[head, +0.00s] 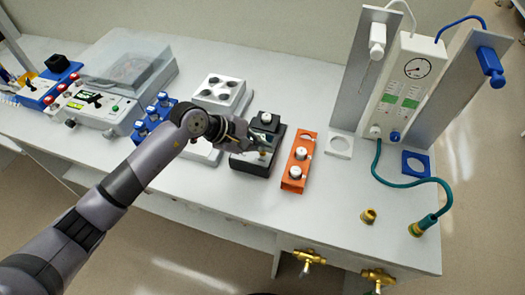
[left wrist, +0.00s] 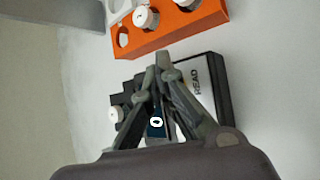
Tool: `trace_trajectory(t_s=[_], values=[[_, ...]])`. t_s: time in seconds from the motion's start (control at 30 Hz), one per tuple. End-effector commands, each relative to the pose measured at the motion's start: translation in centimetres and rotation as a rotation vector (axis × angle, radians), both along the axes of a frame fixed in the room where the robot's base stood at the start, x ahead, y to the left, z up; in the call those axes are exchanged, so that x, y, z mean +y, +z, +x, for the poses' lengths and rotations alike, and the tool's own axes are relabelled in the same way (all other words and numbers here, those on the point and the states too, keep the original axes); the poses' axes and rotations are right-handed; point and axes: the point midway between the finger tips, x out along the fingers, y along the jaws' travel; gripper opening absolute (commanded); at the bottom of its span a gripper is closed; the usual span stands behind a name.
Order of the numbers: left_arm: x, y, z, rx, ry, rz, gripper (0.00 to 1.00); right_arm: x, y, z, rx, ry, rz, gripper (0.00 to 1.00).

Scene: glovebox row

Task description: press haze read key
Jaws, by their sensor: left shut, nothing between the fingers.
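The black haze meter (head: 263,168) stands on the bench below my left gripper (head: 262,148), between a white block and an orange rack. In the left wrist view the meter (left wrist: 226,92) shows a light plate lettered READ (left wrist: 197,80) and a small dark display (left wrist: 156,124) with a pale digit. My left gripper (left wrist: 166,68) is shut and empty, its fingertips over the meter beside the READ lettering. The fingers cover part of the meter, and the key itself is hidden or cannot be made out. I cannot tell whether the tips touch it. My right gripper is not in view.
The orange rack (head: 295,178) with white-capped vials stands close to the right of the meter. A white block with round caps (head: 218,93) and a blue rack (head: 153,118) stand to its left. A gauge panel (head: 408,90) and green hose stand further right.

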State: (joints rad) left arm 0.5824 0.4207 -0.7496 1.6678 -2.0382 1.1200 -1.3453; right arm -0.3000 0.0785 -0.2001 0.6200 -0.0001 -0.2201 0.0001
Motion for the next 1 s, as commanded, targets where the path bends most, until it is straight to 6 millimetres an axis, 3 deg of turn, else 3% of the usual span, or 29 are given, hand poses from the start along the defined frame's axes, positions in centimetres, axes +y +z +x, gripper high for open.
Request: trace_trajectory(t_s=[1.0], values=[[0.0, -0.8, 0.0, -0.001, -0.001, 0.0, 0.0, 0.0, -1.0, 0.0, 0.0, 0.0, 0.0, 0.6]])
